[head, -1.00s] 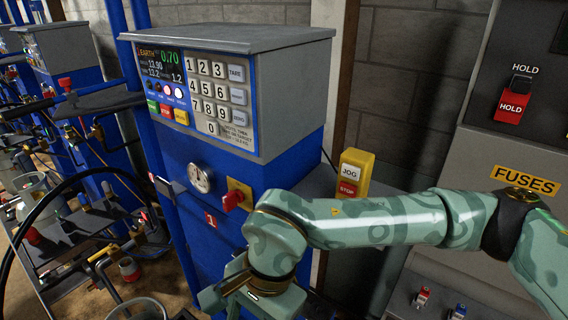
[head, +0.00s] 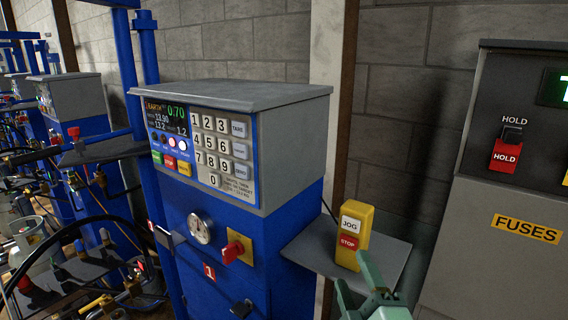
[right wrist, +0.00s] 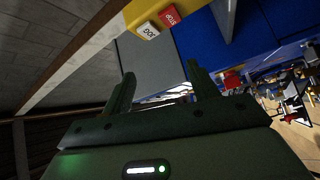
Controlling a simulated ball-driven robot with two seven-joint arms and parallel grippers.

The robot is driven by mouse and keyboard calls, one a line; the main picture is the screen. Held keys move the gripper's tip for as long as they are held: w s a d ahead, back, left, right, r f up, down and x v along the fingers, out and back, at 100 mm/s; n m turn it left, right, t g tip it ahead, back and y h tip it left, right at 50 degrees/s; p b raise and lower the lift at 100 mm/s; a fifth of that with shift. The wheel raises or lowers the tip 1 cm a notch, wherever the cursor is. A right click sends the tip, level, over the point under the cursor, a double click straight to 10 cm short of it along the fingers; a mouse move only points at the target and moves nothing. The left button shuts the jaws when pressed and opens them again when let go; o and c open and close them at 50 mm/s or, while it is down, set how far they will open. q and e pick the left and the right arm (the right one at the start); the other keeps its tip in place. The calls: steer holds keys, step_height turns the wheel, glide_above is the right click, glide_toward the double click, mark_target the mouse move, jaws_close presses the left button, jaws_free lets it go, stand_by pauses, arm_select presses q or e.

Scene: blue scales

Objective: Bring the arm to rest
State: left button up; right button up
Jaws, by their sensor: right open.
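My right gripper (head: 362,290) shows at the bottom of the head view, its green fingers spread apart and empty. The pendant (right wrist: 155,14) shows there at the top edge. My left gripper is in neither view.
The pendant stands on a grey shelf (head: 389,258) beside the blue scale cabinet (head: 290,222), which bears a keypad, a lit display and a red knob (head: 233,250). A grey panel with a red HOLD switch (head: 506,155) is at the right. Hoses and clutter fill the left.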

steer(key=s+d+f+m+g+h, duration=0.4)
steer(key=s+d+f+g, duration=0.4)
steer(key=f, duration=0.4)
steer(key=s+d+f+m+g+h, duration=0.3)
steer(key=s+d+f+m+g, duration=0.15)
steer(key=s+d+f, duration=0.65)
steer(key=s+a+f+g+y+b, duration=0.1)
steer(key=s+a+f+g+y, duration=0.15)
steer(key=f, duration=1.25)
steer(key=s+a+f+g+y+b, duration=0.1)
steer(key=s+a+f+b, duration=0.15)
steer(key=f, duration=1.25)
steer(key=s+f+m+g+y, duration=0.1)
steer(key=s+f+m+g, duration=0.1)
steer(key=s+f, duration=1.3)
steer(key=shift+s+m+g+b, duration=0.35)
steer(key=shift+s+m, duration=0.4)
steer(key=shift+s, duration=0.5)
